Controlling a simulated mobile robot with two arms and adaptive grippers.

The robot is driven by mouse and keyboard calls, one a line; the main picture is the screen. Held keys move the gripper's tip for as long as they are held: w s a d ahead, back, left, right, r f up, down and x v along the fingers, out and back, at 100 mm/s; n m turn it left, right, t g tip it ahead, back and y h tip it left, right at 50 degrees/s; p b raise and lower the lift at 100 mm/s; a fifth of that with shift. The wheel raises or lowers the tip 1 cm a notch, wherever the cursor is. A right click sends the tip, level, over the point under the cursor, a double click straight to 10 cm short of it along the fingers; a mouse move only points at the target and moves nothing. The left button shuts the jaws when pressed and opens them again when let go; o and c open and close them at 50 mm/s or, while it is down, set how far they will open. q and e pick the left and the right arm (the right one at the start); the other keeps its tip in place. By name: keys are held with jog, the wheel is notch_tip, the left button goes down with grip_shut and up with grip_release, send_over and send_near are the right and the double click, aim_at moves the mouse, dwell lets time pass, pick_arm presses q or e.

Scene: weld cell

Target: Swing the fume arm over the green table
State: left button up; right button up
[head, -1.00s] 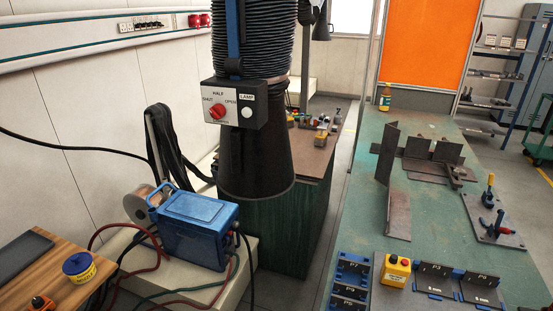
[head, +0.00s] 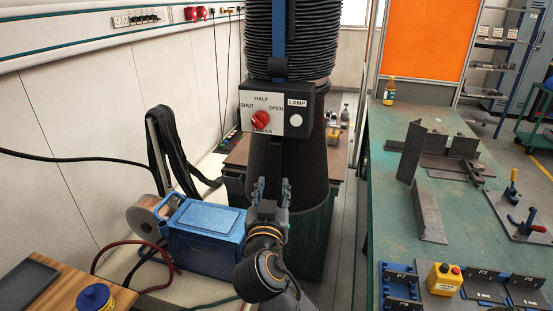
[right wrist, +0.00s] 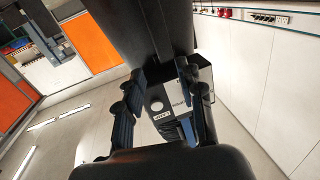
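The fume arm's black corrugated hose (head: 291,40) hangs at the centre of the head view, above a dark conical hood (head: 310,165). A control box (head: 275,107) with a red knob and a lamp button is on its front. My right gripper (head: 271,188) is just in front of the hood, below the box, fingers up and apart. In the right wrist view the fingers (right wrist: 163,88) are apart, with the control box (right wrist: 168,100) beyond and a black bar between them; contact cannot be told. The green table (head: 385,190) is right of the hood. My left gripper is out of view.
On the table are steel plates (head: 430,210), clamps (head: 513,188), a yellow button box (head: 445,279) and a bottle (head: 389,92). A blue case (head: 203,232) stands left of the hood. A floor gap lies between hood and table.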

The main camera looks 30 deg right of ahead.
aim_at(276, 159)
jog(key=p+x, duration=0.3)
jog(key=x, duration=0.8)
jog(key=shift+w+p, duration=0.15)
jog(key=shift+p, duration=0.2)
jog(key=shift+w+d, duration=0.25)
jog(key=shift+w, duration=0.1)
grip_shut()
